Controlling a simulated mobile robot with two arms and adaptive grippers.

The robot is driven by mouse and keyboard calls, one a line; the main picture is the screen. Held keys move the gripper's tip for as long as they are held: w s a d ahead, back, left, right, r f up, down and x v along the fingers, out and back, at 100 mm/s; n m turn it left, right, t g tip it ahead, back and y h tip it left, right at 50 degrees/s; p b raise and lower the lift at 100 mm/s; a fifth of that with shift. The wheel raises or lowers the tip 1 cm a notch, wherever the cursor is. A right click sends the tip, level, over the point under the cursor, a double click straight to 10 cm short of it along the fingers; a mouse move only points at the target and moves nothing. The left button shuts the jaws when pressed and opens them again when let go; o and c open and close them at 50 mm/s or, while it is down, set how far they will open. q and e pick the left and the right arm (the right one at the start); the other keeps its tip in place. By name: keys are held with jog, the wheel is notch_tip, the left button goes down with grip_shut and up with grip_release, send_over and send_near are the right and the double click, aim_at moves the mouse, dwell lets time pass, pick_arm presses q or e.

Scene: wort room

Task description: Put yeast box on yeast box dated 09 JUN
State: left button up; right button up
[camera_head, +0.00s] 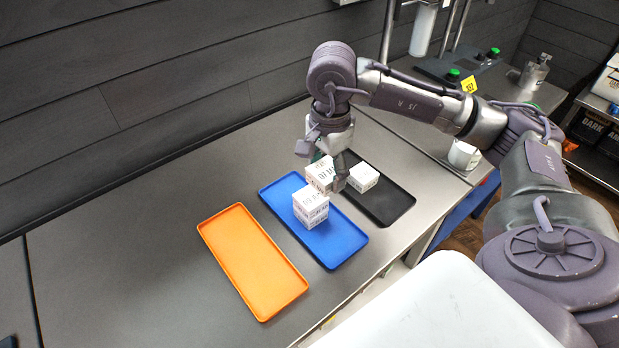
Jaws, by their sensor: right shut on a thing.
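A blue tray (345,243) lies on the counter. On its near part, white yeast boxes (311,204) stand stacked, and the print on them looks like 09 JUN. Just behind the stack is another white yeast box (319,174), its print partly readable, perhaps a 10 date. My right gripper (327,172) points down and is shut on this rear box. Whether the box rests on the tray or is lifted is hard to tell. My left gripper does not show.
An empty orange tray (252,262) lies left of the blue one. A black tray (390,206) on the right holds one white box (363,177). A white cup (464,155) stands farther right.

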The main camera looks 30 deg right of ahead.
aim_at(314, 165)
jog(key=shift+w+a+f+p, duration=0.2)
jog(key=shift+w+a+f, duration=0.15)
jog(key=shift+w, duration=0.3)
jog(key=shift+w+a+f+p, duration=0.15)
jog(key=shift+w+a+f, duration=0.2)
jog(key=shift+w, duration=0.25)
jog(key=shift+w+a+f, duration=0.1)
jog(key=shift+w+f, duration=0.1)
jog(key=shift+w, duration=0.05)
jog(key=shift+f, duration=0.3)
notch_tip(314, 165, down, 3)
jog(key=shift+f+p, duration=0.15)
jog(key=shift+p, duration=0.75)
jog(key=shift+f, duration=0.15)
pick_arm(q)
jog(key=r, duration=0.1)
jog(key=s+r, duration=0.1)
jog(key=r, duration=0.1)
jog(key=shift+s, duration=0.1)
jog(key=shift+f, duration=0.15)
pick_arm(e)
jog(key=shift+f, duration=0.1)
